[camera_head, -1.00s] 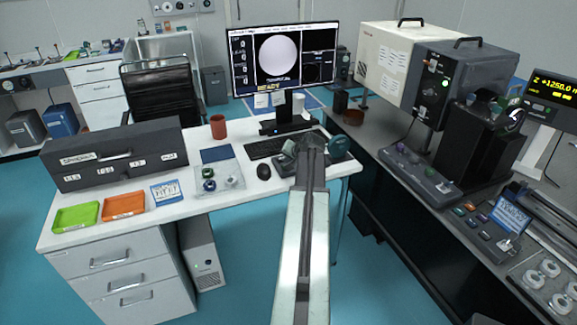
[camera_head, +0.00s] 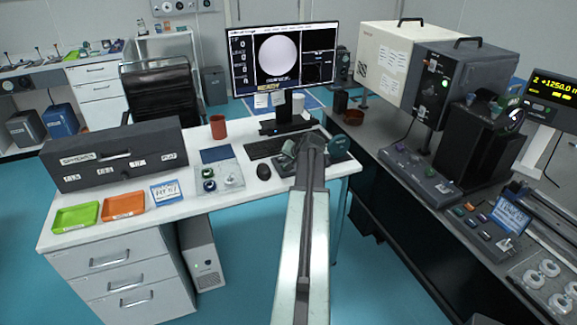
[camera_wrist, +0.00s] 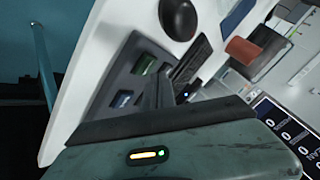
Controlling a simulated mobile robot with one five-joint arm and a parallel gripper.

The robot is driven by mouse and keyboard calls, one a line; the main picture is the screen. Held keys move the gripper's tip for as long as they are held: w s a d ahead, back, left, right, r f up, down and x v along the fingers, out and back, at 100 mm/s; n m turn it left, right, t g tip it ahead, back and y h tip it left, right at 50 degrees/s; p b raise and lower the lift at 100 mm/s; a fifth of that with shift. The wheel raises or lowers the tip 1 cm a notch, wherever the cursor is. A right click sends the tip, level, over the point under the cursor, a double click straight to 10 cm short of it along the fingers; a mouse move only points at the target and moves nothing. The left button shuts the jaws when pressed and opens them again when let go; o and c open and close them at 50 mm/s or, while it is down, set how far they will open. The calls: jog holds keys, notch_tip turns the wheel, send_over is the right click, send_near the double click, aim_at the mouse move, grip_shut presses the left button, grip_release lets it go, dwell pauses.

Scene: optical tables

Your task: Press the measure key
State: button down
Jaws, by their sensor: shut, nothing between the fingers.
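A small dark grey key pad (camera_head: 282,168) lies on the white desk, right of the mouse and partly behind my arm. My gripper (camera_head: 305,146) is above the pad at the desk's right end. It is shut and empty; its fingers (camera_wrist: 168,90) look dark and cover part of the pad in the wrist view. I cannot tell whether the fingertips touch a key.
The black mouse (camera_head: 264,172), keyboard (camera_head: 268,147) and monitor (camera_head: 283,60) are close by on the desk (camera_head: 215,202). A red mug (camera_head: 218,127) stands further left. The dark instrument bench (camera_head: 375,165) is on the right, across a gap.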

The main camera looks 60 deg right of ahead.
jog(key=shift+f, duration=0.1)
jog(key=shift+w+f+b, duration=0.1)
jog(key=shift+f+b, duration=0.2)
jog(key=shift+b, duration=0.1)
jog(key=shift+f+b, duration=0.45)
dwell(0.5)
jog(key=shift+r, duration=0.1)
jog(key=shift+r+p, duration=0.8)
jog(key=shift+p, duration=0.1)
notch_tip(320, 180, up, 5)
jog(key=p, duration=0.5)
jog(key=shift+r, duration=0.1)
